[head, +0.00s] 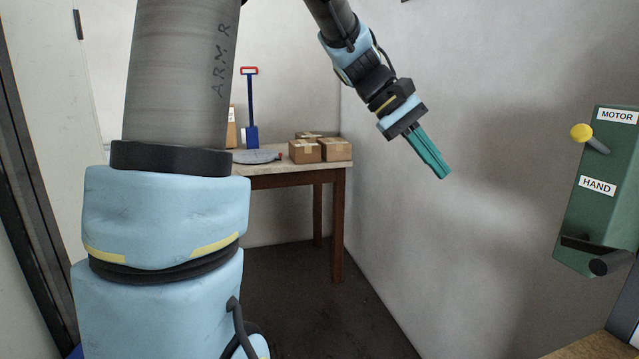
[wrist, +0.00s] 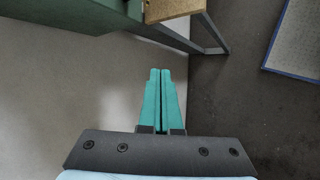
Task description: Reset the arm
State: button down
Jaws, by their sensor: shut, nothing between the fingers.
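My arm rises at the left of the head view and comes back down at the upper middle. It ends in my gripper (head: 444,174), which has teal fingers pointing down and to the right. The gripper hangs in free air in front of the grey wall. In the wrist view my gripper (wrist: 160,72) shows its two fingers side by side and closed together, with nothing between them.
A green box (head: 598,190) with MOTOR and HAND labels, a yellow knob (head: 581,132) and a black handle (head: 608,263) is at the right. A table (head: 290,172) with cardboard boxes (head: 305,151) and a blue shovel (head: 251,110) stands behind. Dark floor (head: 310,300) lies open.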

jog(key=s+a+f+t+y, duration=0.1)
jog(key=a+f+y, duration=0.1)
jog(key=a+f, duration=0.4)
jog(key=s+a+f+m+t+y, duration=0.1)
jog(key=a+f, duration=0.5)
jog(key=a, duration=0.7)
jog(key=s+a+f+t+y, duration=0.1)
jog(key=a+f+t+y, duration=0.2)
jog(key=a+f, duration=0.3)
jog(key=a+y, duration=0.1)
jog(key=a, duration=0.2)
jog(key=shift+s+a+f+m, duration=0.3)
jog(key=shift+s+a+m, duration=0.05)
jog(key=shift+s+m, duration=0.05)
